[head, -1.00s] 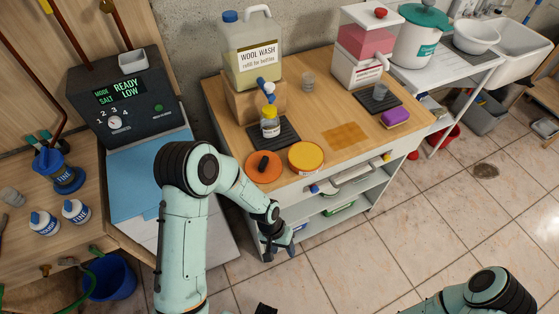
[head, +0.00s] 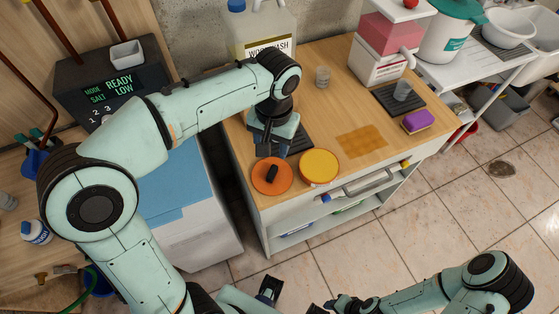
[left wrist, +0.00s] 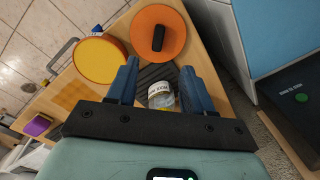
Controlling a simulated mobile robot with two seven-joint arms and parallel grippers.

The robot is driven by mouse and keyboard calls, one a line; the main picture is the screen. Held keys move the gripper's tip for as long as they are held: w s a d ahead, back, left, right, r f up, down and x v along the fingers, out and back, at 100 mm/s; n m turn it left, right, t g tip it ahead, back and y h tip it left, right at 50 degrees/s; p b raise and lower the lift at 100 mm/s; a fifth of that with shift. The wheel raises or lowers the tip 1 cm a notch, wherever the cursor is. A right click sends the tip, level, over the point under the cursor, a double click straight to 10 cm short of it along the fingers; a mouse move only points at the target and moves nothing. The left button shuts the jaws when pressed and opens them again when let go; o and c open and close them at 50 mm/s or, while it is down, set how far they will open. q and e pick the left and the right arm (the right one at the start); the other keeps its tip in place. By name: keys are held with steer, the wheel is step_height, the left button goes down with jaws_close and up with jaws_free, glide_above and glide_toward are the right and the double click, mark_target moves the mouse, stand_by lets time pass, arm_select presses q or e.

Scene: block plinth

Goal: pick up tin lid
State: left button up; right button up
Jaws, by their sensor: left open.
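The tin lid (head: 285,184), an orange disc with a black knob, lies flat at the front left of the wooden worktop. It also shows in the left wrist view (left wrist: 175,38), beyond the fingertips. A round tin with a yellow top (head: 319,166) stands just right of it. My left gripper (head: 271,150) is open and empty, above the worktop just behind the lid; its open fingers (left wrist: 158,70) point toward the lid in the wrist view. My right arm (head: 430,296) is low at the bottom right; its finger state is unclear.
A small labelled jar (left wrist: 161,96) shows between my left fingers on a dark ribbed mat. A wool wash jug (head: 270,28) stands behind. The worktop's middle is mostly clear.

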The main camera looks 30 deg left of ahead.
arm_select(q)
steer(key=b, duration=0.1)
glide_above(270, 178)
steer(key=f, duration=0.7)
steer(key=shift+w+f, duration=0.1)
steer(key=shift+w, duration=0.15)
steer(key=shift+f, duration=0.25)
steer(key=f, duration=0.4)
steer(key=shift+s+b, duration=0.35)
steer(key=shift+s, duration=0.05)
steer(key=shift+w+f, duration=0.1)
steer(key=shift+f, duration=0.45)
jaws_close()
arm_select(e)
steer(key=shift+s+f, duration=0.65)
steer(key=shift+f, duration=0.35)
